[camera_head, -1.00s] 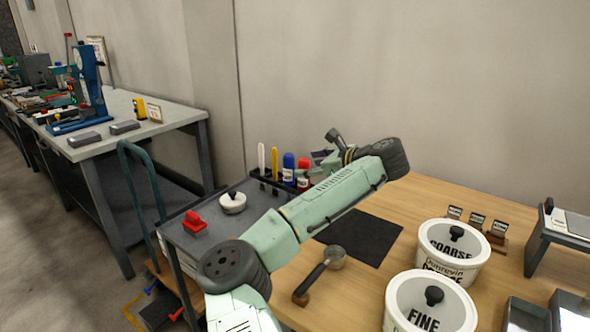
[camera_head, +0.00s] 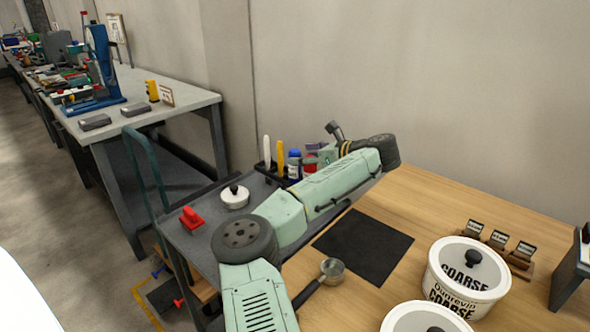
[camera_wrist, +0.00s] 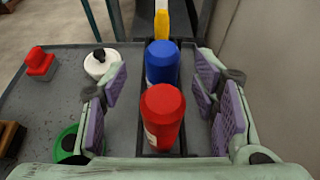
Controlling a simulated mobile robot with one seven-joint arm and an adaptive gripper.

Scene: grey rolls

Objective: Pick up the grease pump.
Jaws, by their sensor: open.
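Nothing in view is clearly marked as the grease pump. A narrow dark rack on the grey cart holds a red-capped bottle (camera_wrist: 163,112), a blue-capped bottle (camera_wrist: 161,62) and a yellow tool (camera_wrist: 161,24). In the head view the blue-capped bottle (camera_head: 294,163) and the yellow tool (camera_head: 280,158) show, with a white tool (camera_head: 266,151) beside them. My gripper (camera_wrist: 162,90) is open, with purple pads on both sides of the red-capped bottle and gaps to it. In the head view my arm partly hides the red-capped bottle and the gripper.
The grey cart top (camera_head: 215,212) also carries a white lidded pot (camera_head: 235,197) and a red object (camera_head: 191,219). A green round object (camera_wrist: 66,142) lies near the left pads. A wooden table (camera_head: 420,222) with a black mat (camera_head: 363,245), scoop and white crocks adjoins; a wall stands behind.

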